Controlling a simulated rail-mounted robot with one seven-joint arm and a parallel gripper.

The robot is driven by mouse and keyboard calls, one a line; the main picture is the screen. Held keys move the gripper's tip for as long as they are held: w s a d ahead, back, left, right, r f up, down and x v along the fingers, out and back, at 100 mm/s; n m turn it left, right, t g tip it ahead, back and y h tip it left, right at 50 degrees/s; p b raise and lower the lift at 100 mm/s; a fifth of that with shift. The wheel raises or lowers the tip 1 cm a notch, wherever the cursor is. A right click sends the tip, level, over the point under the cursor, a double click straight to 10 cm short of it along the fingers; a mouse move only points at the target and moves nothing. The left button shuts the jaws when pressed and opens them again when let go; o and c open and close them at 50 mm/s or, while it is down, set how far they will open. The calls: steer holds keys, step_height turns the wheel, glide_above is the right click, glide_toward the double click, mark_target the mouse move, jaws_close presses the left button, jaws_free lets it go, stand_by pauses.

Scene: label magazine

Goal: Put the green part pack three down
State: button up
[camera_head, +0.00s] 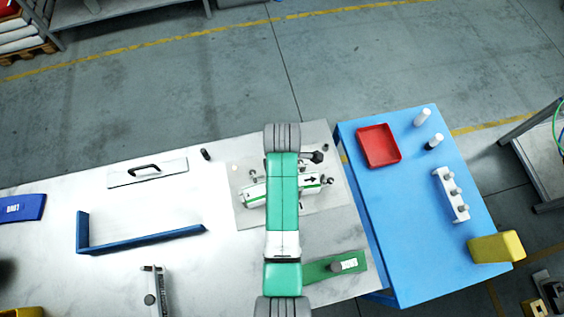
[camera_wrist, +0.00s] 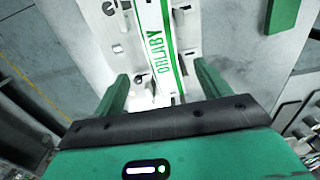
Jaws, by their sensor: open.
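A white box-like holder with green stripes and a black arrow (camera_head: 255,193) lies on a grey plate at the right of the white table, partly hidden under my arm. In the wrist view a white strip with green edges and green lettering (camera_wrist: 162,40) runs between my fingers. My gripper (camera_wrist: 163,82) is open over this strip, with a green finger on each side; contact cannot be told. In the head view my arm hides the gripper. I cannot tell which item is the green part pack.
A blue table (camera_head: 400,215) adjoins on the right, with a red tray (camera_head: 379,146), a white block with several pegs (camera_head: 451,195) and a yellow block (camera_head: 496,247). A blue L-shaped bar (camera_head: 145,240) and a handled plate (camera_head: 147,172) lie on the left.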

step_height(320, 180, up, 10)
stand_by(0.4)
steer(key=w+r+m+t, duration=0.3)
steer(key=r+t, duration=0.1)
steer(key=r, duration=0.4)
steer(key=w+r+m+t, duration=0.3)
steer(key=r+m+t, duration=0.1)
steer(key=r, duration=0.5)
steer(key=w+r+m+t, duration=0.3)
steer(key=r+t, duration=0.1)
steer(key=r, duration=0.4)
steer(key=s+r+m+t, duration=0.3)
steer(key=s+r+t, duration=0.1)
steer(key=r, duration=0.5)
steer(key=s+r+m+t, duration=0.4)
steer(key=s+r, duration=0.3)
steer(key=r, duration=0.3)
steer(key=s+r+m+t, duration=0.3)
steer(key=s+r+t, duration=0.2)
steer(key=r, duration=0.5)
steer(key=shift+s+r+m, duration=0.15)
steer(key=shift+s+m, duration=0.15)
